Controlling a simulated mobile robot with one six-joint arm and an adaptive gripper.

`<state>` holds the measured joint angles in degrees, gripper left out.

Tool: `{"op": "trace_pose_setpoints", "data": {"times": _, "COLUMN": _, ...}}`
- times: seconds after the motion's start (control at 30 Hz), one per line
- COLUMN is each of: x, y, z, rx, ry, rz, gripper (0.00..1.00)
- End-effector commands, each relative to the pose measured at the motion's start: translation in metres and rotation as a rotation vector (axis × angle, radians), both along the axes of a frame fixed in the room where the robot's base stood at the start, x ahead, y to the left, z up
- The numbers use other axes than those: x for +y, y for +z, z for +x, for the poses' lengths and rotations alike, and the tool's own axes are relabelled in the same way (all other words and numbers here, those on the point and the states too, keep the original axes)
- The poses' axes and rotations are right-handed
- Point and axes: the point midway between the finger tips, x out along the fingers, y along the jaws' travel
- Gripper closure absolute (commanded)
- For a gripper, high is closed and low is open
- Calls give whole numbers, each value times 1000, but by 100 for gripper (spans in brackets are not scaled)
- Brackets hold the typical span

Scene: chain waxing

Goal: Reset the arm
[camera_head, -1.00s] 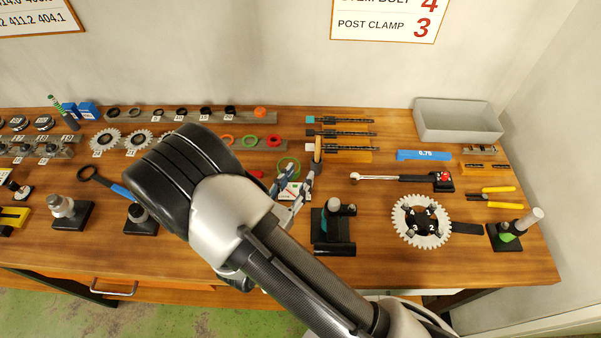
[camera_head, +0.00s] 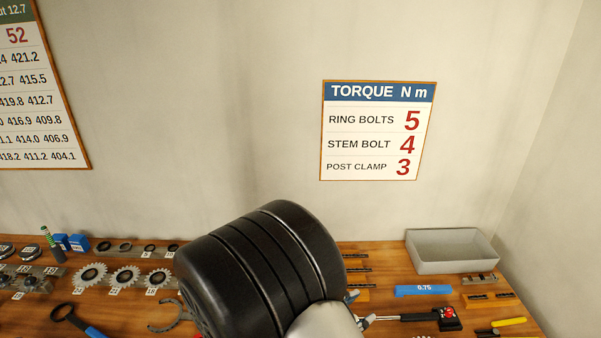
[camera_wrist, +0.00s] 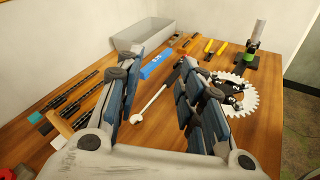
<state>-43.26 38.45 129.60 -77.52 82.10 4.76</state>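My arm's dark rounded housing fills the lower middle of the head view and covers part of the bench. My gripper (camera_wrist: 160,68) spreads its two blue-padded fingers in the wrist view. It is open, with nothing held between them. Beyond the fingers lie the wooden bench (camera_wrist: 105,105) and a ratchet-type wrench (camera_wrist: 152,106). In the head view only bits of the fingers show, beside the black housing.
A grey bin (camera_head: 452,251) stands at the back right. A blue block (camera_head: 424,290) marked 0.75 lies before it. Toothed rings (camera_head: 125,276) and small parts line the left. A white toothed chainring (camera_wrist: 244,99) lies right of the fingers. A torque chart (camera_head: 378,131) hangs on the wall.

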Motion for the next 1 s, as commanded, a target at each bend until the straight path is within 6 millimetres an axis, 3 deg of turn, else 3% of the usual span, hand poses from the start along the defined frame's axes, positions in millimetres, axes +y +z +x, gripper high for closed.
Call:
{"op": "trace_pose_setpoints", "data": {"times": 0.03, "x": -22, "y": 14, "z": -11, "rx": -27, "ry": -106, "rz": 80, "gripper": 65}}
{"op": "trace_pose_setpoints", "data": {"times": 0.1, "x": -46, "y": 26, "z": -31, "rx": -56, "ry": -245, "rz": 187, "gripper": 65}}
{"op": "trace_pose_setpoints", "data": {"times": 0.2, "x": -73, "y": 38, "z": -62, "rx": -104, "ry": -431, "rz": 349, "gripper": 65}}
{"op": "trace_pose_setpoints", "data": {"times": 0.37, "x": -93, "y": 48, "z": -110, "rx": -202, "ry": -698, "rz": 632, "gripper": 65}}
{"op": "trace_pose_setpoints", "data": {"times": 0.5, "x": -92, "y": 54, "z": -145, "rx": -313, "ry": -895, "rz": 899, "gripper": 65}}
{"op": "trace_pose_setpoints", "data": {"times": 0.63, "x": -80, "y": 62, "z": -166, "rx": -437, "ry": -1040, "rz": 1158, "gripper": 65}}
{"op": "trace_pose_setpoints", "data": {"times": 0.8, "x": -58, "y": 79, "z": -178, "rx": -614, "ry": -1162, "rz": 1488, "gripper": 65}}
{"op": "trace_pose_setpoints", "data": {"times": 1.0, "x": -42, "y": 99, "z": -179, "rx": -757, "ry": -1205, "rz": 1734, "gripper": 65}}
